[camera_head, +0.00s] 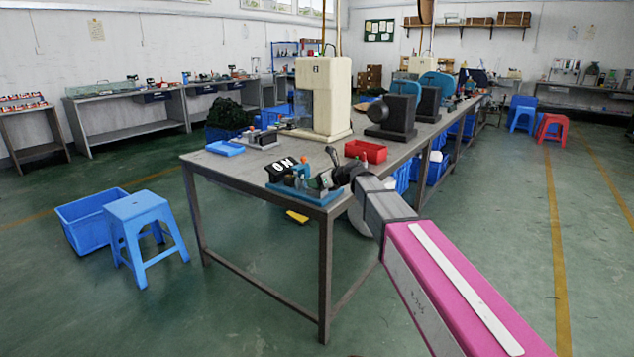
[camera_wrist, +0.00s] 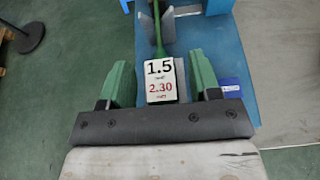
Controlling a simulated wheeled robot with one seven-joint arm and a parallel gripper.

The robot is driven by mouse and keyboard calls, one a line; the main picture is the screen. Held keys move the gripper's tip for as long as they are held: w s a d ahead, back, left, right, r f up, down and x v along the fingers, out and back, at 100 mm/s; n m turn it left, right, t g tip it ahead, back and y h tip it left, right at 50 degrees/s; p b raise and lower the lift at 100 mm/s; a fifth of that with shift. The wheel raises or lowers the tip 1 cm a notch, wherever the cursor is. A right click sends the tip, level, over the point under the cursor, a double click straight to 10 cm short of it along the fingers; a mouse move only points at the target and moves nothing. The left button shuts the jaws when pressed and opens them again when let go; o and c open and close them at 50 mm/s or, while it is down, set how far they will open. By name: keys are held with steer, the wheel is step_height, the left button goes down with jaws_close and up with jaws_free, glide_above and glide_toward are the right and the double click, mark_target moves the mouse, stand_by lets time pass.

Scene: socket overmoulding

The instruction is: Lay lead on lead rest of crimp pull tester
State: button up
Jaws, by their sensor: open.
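The crimp pull tester (camera_head: 318,196) sits on a blue base at the near corner of the table, with a dark display on its left. In the wrist view its blue base (camera_wrist: 228,45) fills the upper right. The green lead (camera_wrist: 158,38) runs up the picture between two grey angled plates, which look like the lead rest (camera_wrist: 168,22). A white tag (camera_wrist: 160,80) reading 1.5 and 2.30 is on the lead's near part. My gripper (camera_wrist: 160,62) is open, one green finger on each side of the tag, with gaps visible. Contact between lead and rest is unclear.
On the table, a red bin (camera_head: 366,151), a blue tray (camera_head: 225,148) and a cream machine (camera_head: 323,97) stand behind the tester. A small blue block (camera_wrist: 231,87) lies right of my fingers. A blue stool (camera_head: 146,232) stands on the floor at left.

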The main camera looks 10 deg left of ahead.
steer(key=v, duration=1.2)
steer(key=s+d+f+n+g+h, duration=0.1)
steer(key=s+d+f+n+h, duration=0.3)
steer(key=d+f, duration=0.5)
steer(key=s+d+f+n+g+h, duration=0.15)
steer(key=s+d+f+n, duration=0.25)
steer(key=d+f+n, duration=0.5)
steer(key=s+d+f+n+g+h, duration=0.2)
steer(key=s+d+f+n+h, duration=0.5)
steer(key=s+d+f, duration=0.5)
steer(key=d+f+n, duration=0.1)
steer(key=d+n, duration=0.1)
steer(key=d, duration=0.2)
steer(key=shift+s+f, duration=0.25)
steer(key=shift+s, duration=0.05)
